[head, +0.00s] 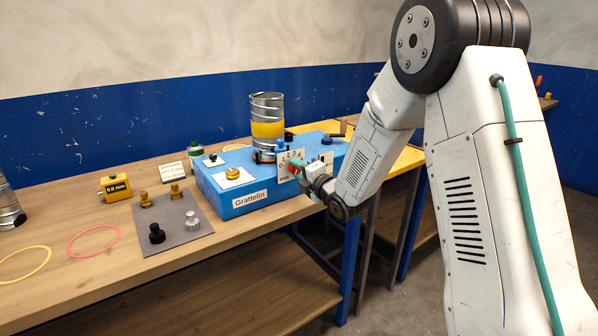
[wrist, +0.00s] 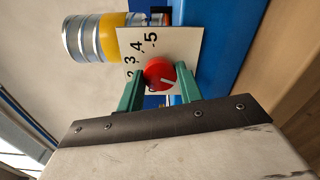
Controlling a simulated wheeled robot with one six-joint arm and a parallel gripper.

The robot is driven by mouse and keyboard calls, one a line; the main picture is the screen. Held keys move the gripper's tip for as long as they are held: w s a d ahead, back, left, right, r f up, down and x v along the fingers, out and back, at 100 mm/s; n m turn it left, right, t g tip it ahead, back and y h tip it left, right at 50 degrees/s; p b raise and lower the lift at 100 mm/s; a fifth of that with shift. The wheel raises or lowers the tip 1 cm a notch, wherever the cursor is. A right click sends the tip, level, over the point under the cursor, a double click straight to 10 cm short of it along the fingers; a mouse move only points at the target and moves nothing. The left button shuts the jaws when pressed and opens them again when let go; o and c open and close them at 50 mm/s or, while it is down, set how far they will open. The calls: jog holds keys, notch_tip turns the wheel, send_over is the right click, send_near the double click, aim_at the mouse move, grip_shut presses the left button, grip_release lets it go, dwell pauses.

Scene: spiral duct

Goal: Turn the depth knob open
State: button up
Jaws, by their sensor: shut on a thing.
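The depth knob (wrist: 158,74) is a red round knob with a white pointer line, in front of a white scale plate (wrist: 160,45) numbered 2 to 5 in view. In the wrist view the two green fingers of my gripper (wrist: 160,88) are on either side of the knob, shut on it. In the head view my gripper (head: 303,167) reaches the scale plate at the right part of the blue machine (head: 240,199) labelled "Grattelin". The knob is mostly hidden there by the gripper. The exact number the pointer marks is hard to tell.
A metal duct with a yellow band (head: 267,129) stands on the machine just behind the plate. A second scale plate (head: 326,160) is close to the right.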

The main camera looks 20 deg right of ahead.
jog(key=shift+f+n, duration=0.1)
jog(key=shift+n, duration=2.2)
jog(key=o, duration=1)
jog(key=v, duration=0.7)
jog(key=shift+s, duration=0.4)
